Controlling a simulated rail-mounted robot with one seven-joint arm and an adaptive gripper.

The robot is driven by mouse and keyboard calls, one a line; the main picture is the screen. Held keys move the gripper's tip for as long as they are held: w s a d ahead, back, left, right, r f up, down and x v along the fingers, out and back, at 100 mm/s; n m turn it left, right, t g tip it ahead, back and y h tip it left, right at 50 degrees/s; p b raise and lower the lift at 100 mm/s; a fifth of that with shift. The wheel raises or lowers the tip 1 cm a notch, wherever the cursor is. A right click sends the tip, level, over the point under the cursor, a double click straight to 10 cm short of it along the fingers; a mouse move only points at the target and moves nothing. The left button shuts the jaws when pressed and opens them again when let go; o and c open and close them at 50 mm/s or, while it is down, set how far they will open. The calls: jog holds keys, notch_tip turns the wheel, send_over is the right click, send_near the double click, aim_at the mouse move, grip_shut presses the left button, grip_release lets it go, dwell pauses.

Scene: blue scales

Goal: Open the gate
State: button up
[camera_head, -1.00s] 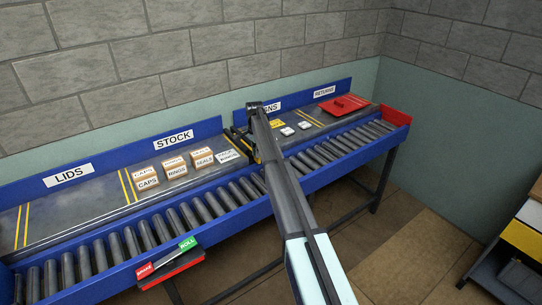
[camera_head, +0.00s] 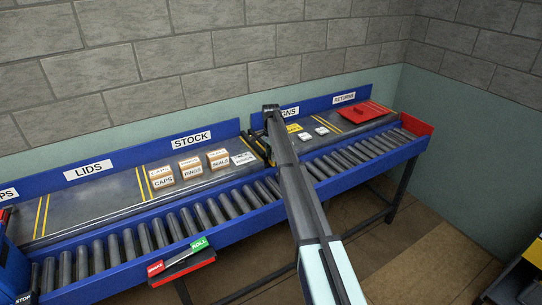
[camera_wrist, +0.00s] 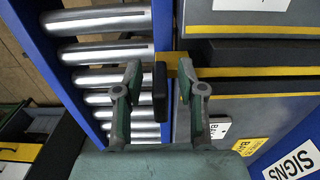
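The gate appears to be the black panel with yellow edging (camera_wrist: 250,84) across the grey deck, between the STOCK and SIGNS sections in the head view. A black upright handle-like piece (camera_wrist: 160,88) stands at its roller-side end, near a yellow bar. In the wrist view my gripper (camera_wrist: 158,82) is open, with one finger on each side of the black piece. No clear contact shows. In the head view my arm covers most of the gate, and the fingertips are hidden; only bits of yellow and black (camera_head: 258,147) show beside it.
A blue-framed roller conveyor (camera_head: 150,239) runs along the front of the deck. Small boxes (camera_head: 190,168) sit in the STOCK section. A red tray (camera_head: 358,112) lies at RETURNS. A red and green ROLL panel (camera_head: 182,264) juts from the front edge.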

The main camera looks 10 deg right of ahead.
notch_tip(320, 180, up, 12)
jog(key=shift+f, duration=0.1)
dwell(0.4)
